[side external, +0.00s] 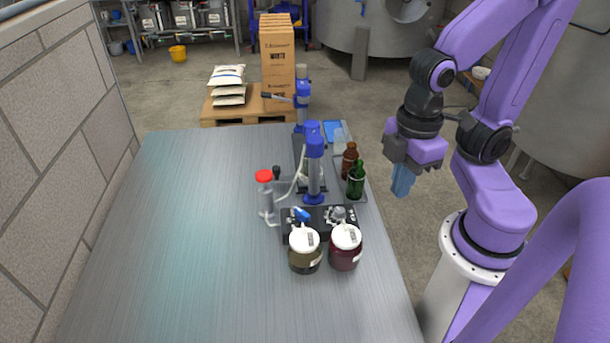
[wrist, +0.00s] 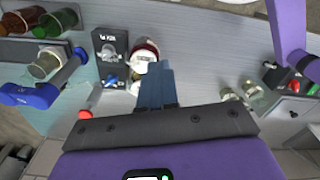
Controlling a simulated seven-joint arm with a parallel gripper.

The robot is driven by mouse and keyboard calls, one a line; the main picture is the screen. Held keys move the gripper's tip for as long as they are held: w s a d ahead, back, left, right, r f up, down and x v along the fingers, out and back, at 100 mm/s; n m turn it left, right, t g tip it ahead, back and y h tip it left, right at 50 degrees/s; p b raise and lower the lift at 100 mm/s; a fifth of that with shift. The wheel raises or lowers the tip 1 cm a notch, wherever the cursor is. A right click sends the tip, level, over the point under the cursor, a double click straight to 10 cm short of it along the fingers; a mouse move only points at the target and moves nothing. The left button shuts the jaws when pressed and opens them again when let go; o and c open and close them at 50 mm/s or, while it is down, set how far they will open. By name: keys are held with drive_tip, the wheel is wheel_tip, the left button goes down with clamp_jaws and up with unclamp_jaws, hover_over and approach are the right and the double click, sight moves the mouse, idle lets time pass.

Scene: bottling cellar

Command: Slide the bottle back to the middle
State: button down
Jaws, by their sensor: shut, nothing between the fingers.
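A green bottle (side external: 356,180) and a brown bottle (side external: 349,158) stand upright near the table's right edge, by the blue bottling device (side external: 313,165). The frames do not show which one the task means. In the wrist view the green bottle (wrist: 55,22) and the brown bottle (wrist: 22,18) show at the upper left. My gripper (side external: 402,184) has blue fingers, shut and empty, pointing down. It appears to the right of the bottles and apart from them. In the wrist view its fingertips (wrist: 155,75) lie close together, with neither bottle between them.
Two white-lidded jars, one olive (side external: 304,255) and one dark red (side external: 345,253), stand before a black control block (side external: 290,222). A red-capped dispenser (side external: 265,195) stands left of the device. The left of the metal table (side external: 185,235) is clear.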

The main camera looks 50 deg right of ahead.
idle(0.4)
drive_tip(key=c, duration=1.5)
unclamp_jaws()
drive_tip(key=o, duration=0.5)
drive_tip(key=shift+w+a, duration=0.15)
drive_tip(key=shift+w, duration=0.1)
drive_tip(key=shift+o, duration=0.4)
drive_tip(key=w+a+r+m, duration=0.1)
drive_tip(key=w+a+m, duration=0.2)
drive_tip(key=w, duration=0.6)
drive_tip(key=shift+w+a+r+m, duration=0.15)
drive_tip(key=shift+r+m, duration=0.15)
drive_tip(key=m, duration=0.9)
hover_over(276, 168)
wheel_tip(276, 168, down, 3)
wheel_tip(276, 168, down, 17)
drive_tip(key=shift+r, duration=0.2)
drive_tip(key=shift+c, duration=0.4)
